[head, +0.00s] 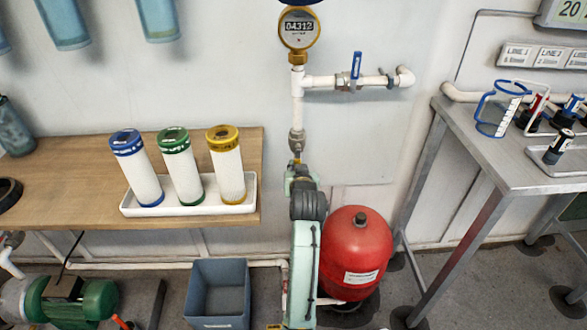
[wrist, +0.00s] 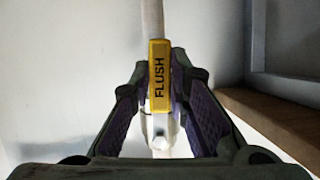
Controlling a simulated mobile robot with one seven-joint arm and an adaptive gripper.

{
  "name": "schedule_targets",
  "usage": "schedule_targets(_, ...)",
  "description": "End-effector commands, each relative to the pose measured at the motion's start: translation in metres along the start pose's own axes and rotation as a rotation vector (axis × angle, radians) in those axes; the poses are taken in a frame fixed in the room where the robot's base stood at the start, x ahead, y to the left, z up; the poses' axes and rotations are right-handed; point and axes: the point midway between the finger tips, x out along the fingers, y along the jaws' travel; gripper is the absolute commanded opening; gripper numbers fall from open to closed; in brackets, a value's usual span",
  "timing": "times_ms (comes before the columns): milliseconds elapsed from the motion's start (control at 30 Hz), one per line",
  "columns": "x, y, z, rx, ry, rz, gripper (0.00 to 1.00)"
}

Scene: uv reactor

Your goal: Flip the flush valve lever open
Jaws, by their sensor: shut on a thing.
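The flush valve lever (wrist: 159,75) is a yellow handle marked FLUSH. It stands upright in the middle of the wrist view, in line with the pale pipe behind it. My gripper (wrist: 161,88) has a purple-padded finger on each side of the lever and is shut on it. A silvery valve body (wrist: 160,128) shows below the lever, between the fingers. In the head view my arm reaches up to the vertical white pipe (head: 297,103). There my arm covers most of the flush valve, and the lever cannot be made out clearly.
Above are a round meter (head: 299,28) and a side pipe with a blue lever (head: 356,66). A wooden shelf (head: 90,165) with filter cartridges in a white tray (head: 140,212) is left. A red tank (head: 356,252) stands close right of my arm, a grey bin (head: 218,315) lower left.

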Motion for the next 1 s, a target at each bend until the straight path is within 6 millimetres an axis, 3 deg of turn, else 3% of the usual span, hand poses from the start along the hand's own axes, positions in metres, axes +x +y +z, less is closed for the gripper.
schedule_targets(733,-0.0001,0.0059,-0.0004,-0.079,0.001,0.034,0.0)
schedule_targets(767,-0.0001,0.006,-0.0004,-0.079,0.001,0.035,0.18)
schedule_targets(1000,-0.0001,0.0055,-0.0004,-0.077,0.001,0.033,0.34)
